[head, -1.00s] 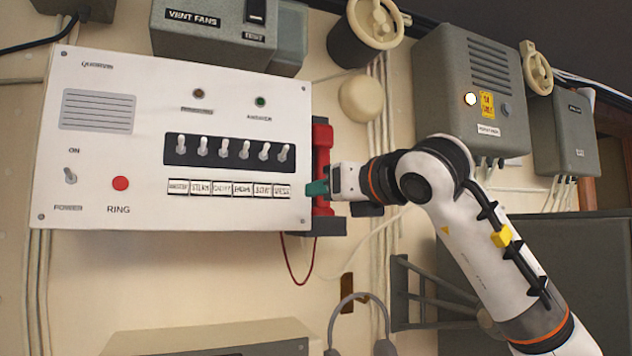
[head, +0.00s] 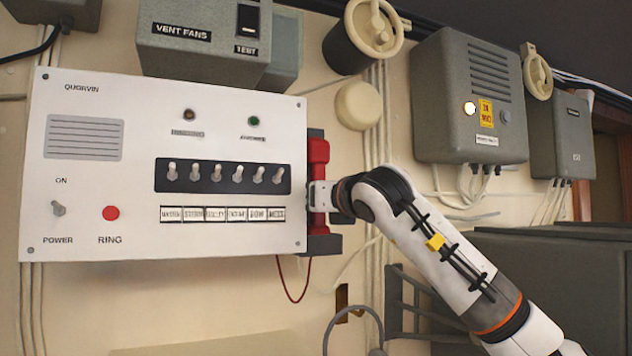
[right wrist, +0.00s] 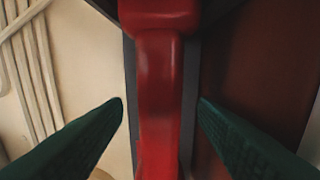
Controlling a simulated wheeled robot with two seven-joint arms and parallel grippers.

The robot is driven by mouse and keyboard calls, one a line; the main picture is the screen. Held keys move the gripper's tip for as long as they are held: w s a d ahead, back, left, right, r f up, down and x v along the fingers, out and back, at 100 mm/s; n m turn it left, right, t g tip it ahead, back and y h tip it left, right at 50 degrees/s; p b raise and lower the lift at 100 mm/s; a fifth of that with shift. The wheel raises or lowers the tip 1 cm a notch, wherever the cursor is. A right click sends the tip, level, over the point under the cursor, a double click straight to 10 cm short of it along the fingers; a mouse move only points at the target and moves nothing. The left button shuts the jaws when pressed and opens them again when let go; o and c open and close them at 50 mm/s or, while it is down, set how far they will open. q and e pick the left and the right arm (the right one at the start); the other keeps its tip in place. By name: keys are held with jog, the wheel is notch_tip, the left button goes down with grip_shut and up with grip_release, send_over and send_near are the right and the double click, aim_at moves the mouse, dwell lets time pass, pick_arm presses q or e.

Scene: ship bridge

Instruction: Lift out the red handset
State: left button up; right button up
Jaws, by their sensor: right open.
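The red handset (head: 319,165) sits upright in a dark cradle (head: 322,244) at the right side of the white intercom panel. Its red cord hangs below. My right gripper (head: 312,196) is at the handset's lower half in the head view, its fingertips mostly hidden. In the right wrist view the handset's grip (right wrist: 160,100) runs down the middle between the two green fingers of my right gripper (right wrist: 161,103). The fingers are open, one on each side, with a gap to the handset on both sides. My left gripper is not in view.
The white panel (head: 90,200) with switches and a red RING button lies just left of the handset. A round cream knob (head: 358,106) is above right. Grey boxes (head: 468,95) and cables line the wall to the right. A grey hook-like loop (head: 352,312) is below.

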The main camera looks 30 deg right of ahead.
jog(key=shift+w+r, duration=0.1)
jog(key=shift+w, duration=0.45)
jog(key=shift+w+d+f, duration=0.1)
jog(key=shift+w+f, duration=0.1)
jog(key=shift+s, duration=0.1)
jog(key=c, duration=1)
jog(key=shift+r, duration=0.1)
